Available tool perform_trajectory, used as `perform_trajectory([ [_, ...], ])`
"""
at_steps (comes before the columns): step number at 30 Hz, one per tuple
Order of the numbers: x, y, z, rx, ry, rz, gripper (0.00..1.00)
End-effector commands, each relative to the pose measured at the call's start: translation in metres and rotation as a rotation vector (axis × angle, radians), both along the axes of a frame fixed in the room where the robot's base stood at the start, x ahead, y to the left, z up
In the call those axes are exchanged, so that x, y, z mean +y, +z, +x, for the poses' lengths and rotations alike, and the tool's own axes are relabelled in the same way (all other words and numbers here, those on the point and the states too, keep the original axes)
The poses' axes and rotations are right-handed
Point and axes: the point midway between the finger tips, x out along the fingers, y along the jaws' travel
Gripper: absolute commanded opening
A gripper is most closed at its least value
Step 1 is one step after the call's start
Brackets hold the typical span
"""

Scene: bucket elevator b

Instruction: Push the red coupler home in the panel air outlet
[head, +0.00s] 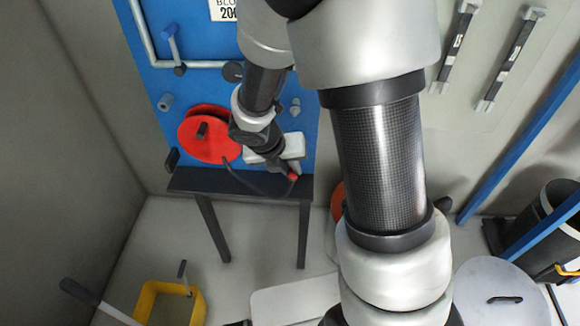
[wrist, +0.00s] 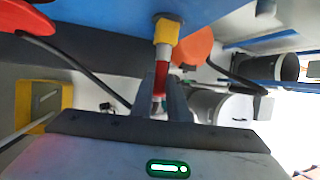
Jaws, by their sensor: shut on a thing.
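My gripper (wrist: 162,78) is shut on the red coupler (wrist: 160,82), which sits between its two fingers in the wrist view. The panel air outlet, a yellow fitting (wrist: 166,30) with a silver stem, stands straight beyond the coupler. The coupler's far end is in line with the stem and seems to meet it; I cannot tell how deep it sits. In the head view the red coupler (head: 293,177) shows small at my gripper, by the blue panel (head: 220,100). I cannot make out the outlet there.
A red hose reel (head: 205,135) hangs on the panel, and a black hose (head: 250,187) runs from it toward the coupler. A dark shelf (head: 240,186) on legs stands below. A yellow bin (head: 150,300) is on the floor at left, a dark bucket (head: 548,210) at right.

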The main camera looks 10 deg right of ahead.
Motion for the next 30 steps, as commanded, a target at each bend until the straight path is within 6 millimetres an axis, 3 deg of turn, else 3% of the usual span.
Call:
perform_trajectory([
  [30,0.005,0.000,-0.014,0.000,0.001,0.000,0.00],
])
